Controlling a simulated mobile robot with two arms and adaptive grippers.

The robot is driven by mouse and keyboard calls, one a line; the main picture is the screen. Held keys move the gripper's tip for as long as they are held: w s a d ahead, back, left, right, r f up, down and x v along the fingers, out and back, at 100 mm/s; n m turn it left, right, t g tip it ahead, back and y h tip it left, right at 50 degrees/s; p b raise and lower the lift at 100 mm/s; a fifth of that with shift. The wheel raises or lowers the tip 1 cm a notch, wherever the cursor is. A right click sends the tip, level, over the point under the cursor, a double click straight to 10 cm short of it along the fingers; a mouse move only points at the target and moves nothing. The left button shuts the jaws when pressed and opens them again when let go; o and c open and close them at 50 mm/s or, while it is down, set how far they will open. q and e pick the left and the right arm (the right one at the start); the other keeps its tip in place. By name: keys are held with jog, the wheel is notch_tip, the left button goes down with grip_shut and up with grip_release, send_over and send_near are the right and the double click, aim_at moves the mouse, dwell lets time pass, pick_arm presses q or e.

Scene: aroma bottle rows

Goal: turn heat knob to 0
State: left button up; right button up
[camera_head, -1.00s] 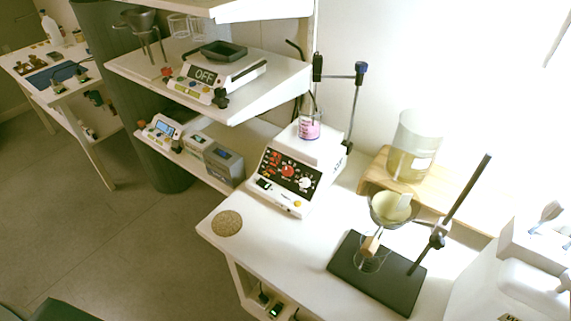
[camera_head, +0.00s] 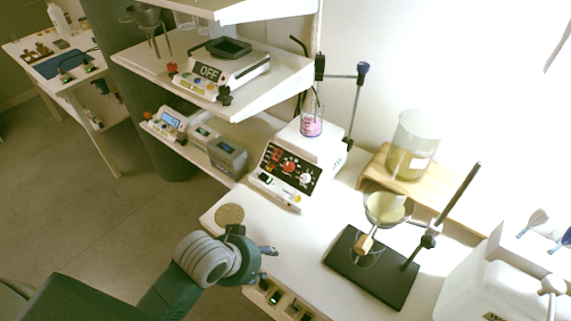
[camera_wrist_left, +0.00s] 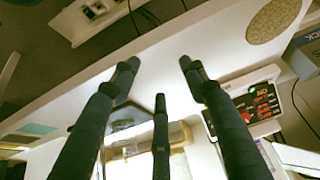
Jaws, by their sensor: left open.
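The white hotplate stirrer (camera_head: 318,147) stands on the bench with a black sloped control panel (camera_head: 268,172). The panel carries red markings, a red knob (camera_head: 288,167) and a white knob (camera_head: 305,179); which one is the heat knob is too small to read. A flask of pink liquid (camera_head: 311,124) stands on its top plate. My left gripper (camera_head: 268,264) is open and empty at the bench's front edge, below and left of the panel, apart from it. In the left wrist view its spread fingers (camera_wrist_left: 158,78) show, with the panel (camera_wrist_left: 258,106) to their right. My right gripper is not in view.
A round cork mat (camera_head: 229,214) lies close behind my left gripper. A funnel stand on a black base (camera_head: 340,262) stands to the right. The bench between gripper and panel is clear.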

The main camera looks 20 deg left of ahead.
pick_arm(q)
jog(key=w+r+t+h, duration=0.1)
jog(key=w+r, duration=0.3)
jog(key=w, duration=0.7)
jog(key=t, duration=0.2)
send_near(288, 166)
jog(key=shift+n, duration=0.3)
jog(key=x, duration=0.7)
jog(key=shift+w+f+p, duration=0.15)
jog(key=shift+w+p, duration=0.05)
jog(key=shift+p, duration=0.1)
jog(key=shift+w+d+f, duration=0.1)
jog(key=shift+w+f, duration=0.3)
jog(key=shift+f, duration=0.05)
grip_shut()
